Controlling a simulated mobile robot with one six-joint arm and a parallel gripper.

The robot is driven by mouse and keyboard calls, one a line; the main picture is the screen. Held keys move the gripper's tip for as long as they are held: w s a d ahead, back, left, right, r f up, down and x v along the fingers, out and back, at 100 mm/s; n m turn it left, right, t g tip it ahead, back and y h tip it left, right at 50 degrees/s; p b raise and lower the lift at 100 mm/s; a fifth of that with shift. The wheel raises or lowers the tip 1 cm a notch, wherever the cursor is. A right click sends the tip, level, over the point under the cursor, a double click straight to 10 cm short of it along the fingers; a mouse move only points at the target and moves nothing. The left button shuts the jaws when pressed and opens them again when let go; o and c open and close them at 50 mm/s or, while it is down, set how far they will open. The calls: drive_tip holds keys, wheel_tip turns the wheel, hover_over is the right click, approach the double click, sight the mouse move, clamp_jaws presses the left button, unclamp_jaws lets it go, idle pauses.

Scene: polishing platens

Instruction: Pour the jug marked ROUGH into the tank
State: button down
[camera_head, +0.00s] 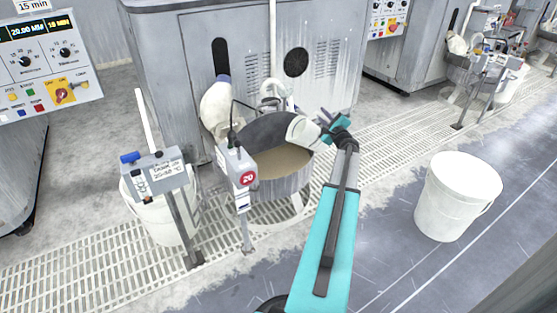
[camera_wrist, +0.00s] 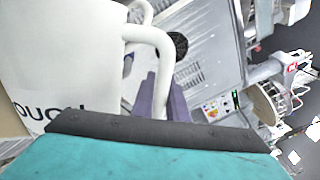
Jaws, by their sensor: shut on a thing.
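The tank (camera_head: 283,163) is a round grey tub with brownish liquid in it, standing in front of a grey machine. My gripper (camera_head: 327,124) is above the tank's right rim, shut on the handle of a white jug (camera_head: 302,130). The jug is tilted over the tank; I see no stream leaving it. In the wrist view the white jug (camera_wrist: 60,60) shows dark letters, partly cut off, that look like the end of ROUGH. Its handle (camera_wrist: 158,45) runs down to the purple fingers (camera_wrist: 158,100). The jug's mouth is not clear in either view.
A white jug with a purple cap (camera_head: 217,104) stands behind the tank's left side. A post with a box marked 20 (camera_head: 240,172) is close at the tank's front left. White buckets stand at left (camera_head: 158,217) and right (camera_head: 455,197). A floor grate surrounds the tank.

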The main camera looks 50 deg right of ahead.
drive_tip(key=shift+s+d+f+m, duration=0.15)
drive_tip(key=shift+d+f+m, duration=0.1)
drive_tip(key=shift+m, duration=0.15)
drive_tip(key=s+d+f+m+p, duration=0.3)
drive_tip(key=d+f+m+p, duration=0.2)
drive_tip(key=m, duration=0.4)
drive_tip(key=shift+f+m+p, duration=0.3)
drive_tip(key=shift+f+p, duration=0.5)
drive_tip(key=shift+f, duration=0.5)
drive_tip(key=shift+s, duration=0.2)
